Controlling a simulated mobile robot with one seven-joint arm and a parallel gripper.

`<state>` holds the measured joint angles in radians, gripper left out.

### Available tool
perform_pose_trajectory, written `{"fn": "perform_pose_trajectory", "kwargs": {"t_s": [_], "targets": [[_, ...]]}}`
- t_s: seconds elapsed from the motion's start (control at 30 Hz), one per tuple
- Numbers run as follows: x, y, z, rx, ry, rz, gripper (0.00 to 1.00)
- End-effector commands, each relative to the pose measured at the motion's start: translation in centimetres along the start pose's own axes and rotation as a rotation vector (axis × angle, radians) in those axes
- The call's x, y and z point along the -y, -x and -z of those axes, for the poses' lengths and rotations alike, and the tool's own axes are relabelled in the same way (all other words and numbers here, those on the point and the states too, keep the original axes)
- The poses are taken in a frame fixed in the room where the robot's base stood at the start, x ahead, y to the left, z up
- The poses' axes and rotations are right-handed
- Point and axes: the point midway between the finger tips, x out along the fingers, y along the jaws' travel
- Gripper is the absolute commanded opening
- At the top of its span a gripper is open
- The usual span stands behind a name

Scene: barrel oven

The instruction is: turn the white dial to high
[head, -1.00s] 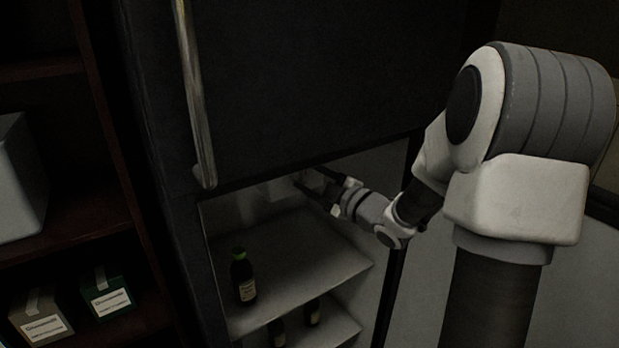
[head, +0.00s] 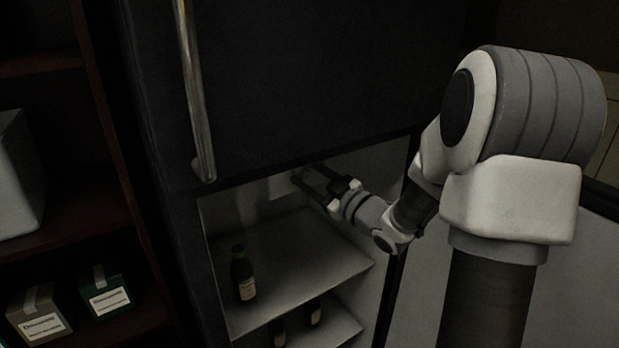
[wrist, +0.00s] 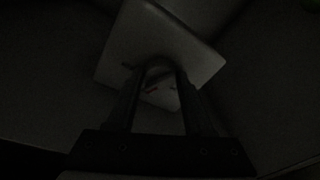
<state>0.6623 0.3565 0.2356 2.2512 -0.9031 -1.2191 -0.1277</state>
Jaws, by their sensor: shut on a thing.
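A pale control box (wrist: 185,52) fills the upper middle of the wrist view. In the head view it shows under the top of the open fridge compartment (head: 283,188). The white dial (wrist: 156,70) is on the box, dim and mostly hidden between my fingers. A small reddish mark shows near it, too dark to read, so I cannot tell the dial's setting. My gripper (wrist: 158,78) is shut on the dial, one finger on each side. In the head view my gripper (head: 308,180) reaches in from the right, at the box.
A bottle (head: 243,275) stands on the fridge shelf (head: 300,255) below my gripper, with more bottles lower down. The closed upper door (head: 310,80) with its long handle (head: 196,90) is overhead. A dark bookcase with boxes (head: 40,315) stands at left.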

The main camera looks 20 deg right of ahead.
Motion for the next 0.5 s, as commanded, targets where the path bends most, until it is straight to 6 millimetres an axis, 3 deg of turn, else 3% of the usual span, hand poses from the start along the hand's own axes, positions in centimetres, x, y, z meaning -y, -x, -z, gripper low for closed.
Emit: {"fn": "perform_pose_trajectory", "kwargs": {"t_s": [0.5], "targets": [[0.17, -0.04, 0.06, -0.041, -0.467, -0.056, 0.0]]}}
